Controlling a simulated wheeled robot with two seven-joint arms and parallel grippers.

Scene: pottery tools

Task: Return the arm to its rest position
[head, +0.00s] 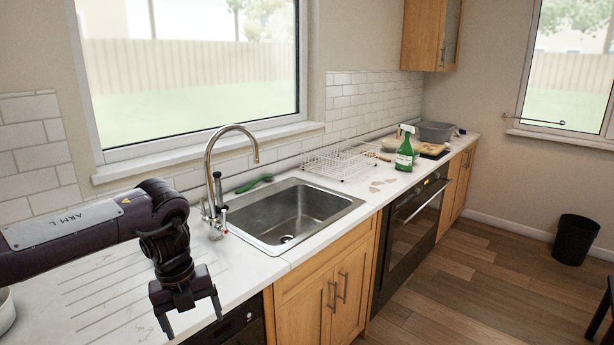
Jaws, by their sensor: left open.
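My left arm comes in from the left edge, over the white counter (110,290). My left gripper (192,322) hangs downward near the counter's front edge, to the left of the sink. Its fingers are apart and nothing shows between them. My right gripper and arm are not in view.
A metal sink (300,215) with a tall faucet (212,170) lies right of my arm. Beyond it are a white dish rack (340,160), a green spray bottle (404,155) and a grey tub (436,131). A white bowl (5,310) shows partly at the left edge. A black bin (575,240) stands on the open floor.

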